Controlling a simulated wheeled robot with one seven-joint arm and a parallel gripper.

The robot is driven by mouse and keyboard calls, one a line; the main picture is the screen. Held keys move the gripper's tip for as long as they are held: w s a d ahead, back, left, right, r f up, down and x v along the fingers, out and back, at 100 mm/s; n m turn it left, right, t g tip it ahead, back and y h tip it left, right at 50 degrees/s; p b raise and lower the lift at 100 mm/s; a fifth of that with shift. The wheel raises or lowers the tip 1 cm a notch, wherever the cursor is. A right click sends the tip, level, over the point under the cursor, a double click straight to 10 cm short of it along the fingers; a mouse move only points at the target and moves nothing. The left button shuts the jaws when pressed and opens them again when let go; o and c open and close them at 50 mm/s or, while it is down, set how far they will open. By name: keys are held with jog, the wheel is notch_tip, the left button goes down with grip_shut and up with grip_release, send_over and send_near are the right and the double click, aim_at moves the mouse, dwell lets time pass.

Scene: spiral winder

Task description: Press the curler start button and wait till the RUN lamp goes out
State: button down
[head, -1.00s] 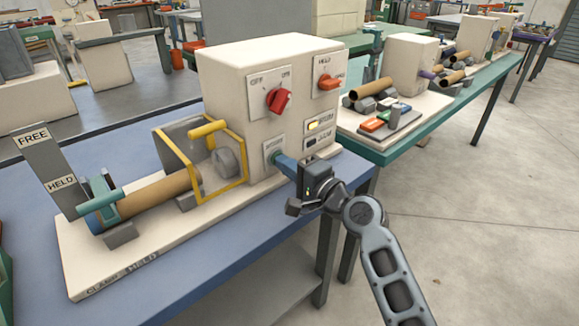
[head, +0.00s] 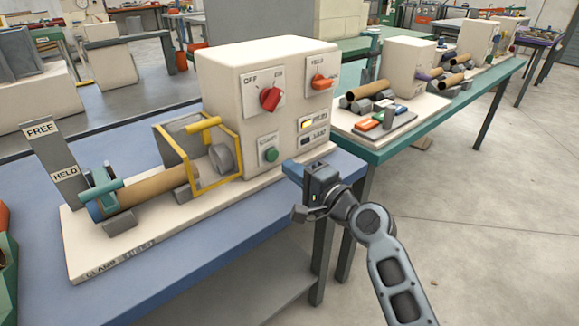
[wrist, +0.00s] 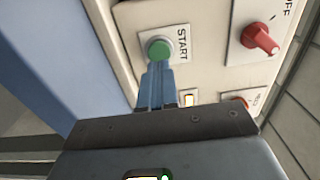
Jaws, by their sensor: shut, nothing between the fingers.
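The green start button (head: 271,155) sits on the front of the cream curler housing (head: 225,90). It also shows in the wrist view (wrist: 158,47), beside the START label. My gripper (head: 289,167) is shut and empty, with its blue fingers pointing at the button. In the head view a gap separates the fingertips from the button. The upper lamp window (head: 306,124) glows pale yellow, and the lower one (head: 306,142) is dark. Their labels are too blurred to tell which is RUN. One lit window also shows in the wrist view (wrist: 188,99).
A red knob (head: 270,98) and an orange knob (head: 321,81) sit above the button. A yellow-framed guard (head: 237,158) stands left of it, by a brown tube (head: 150,190) and a FREE/HELD lever plate (head: 55,160). Open floor lies to the right.

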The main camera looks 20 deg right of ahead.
jog(key=v, duration=0.9)
jog(key=shift+b, duration=0.3)
dwell(0.4)
jog(key=s+f+n+g+h+p, duration=0.1)
jog(key=s+f+n+h, duration=0.2)
jog(key=s, duration=0.8)
jog(key=s+f+n+g+h+p, duration=0.15)
jog(key=s+f, duration=0.35)
jog(key=s, duration=0.6)
jog(key=s+r+n, duration=0.3)
jog(key=s, duration=0.3)
jog(key=s+a+r+n+p, duration=0.1)
jog(key=s+r+n, duration=0.2)
jog(key=s, duration=0.3)
jog(key=s+a+r+n+h+p, duration=0.1)
jog(key=s+r+n, duration=0.3)
jog(key=s, duration=0.3)
jog(key=shift+a, duration=0.2)
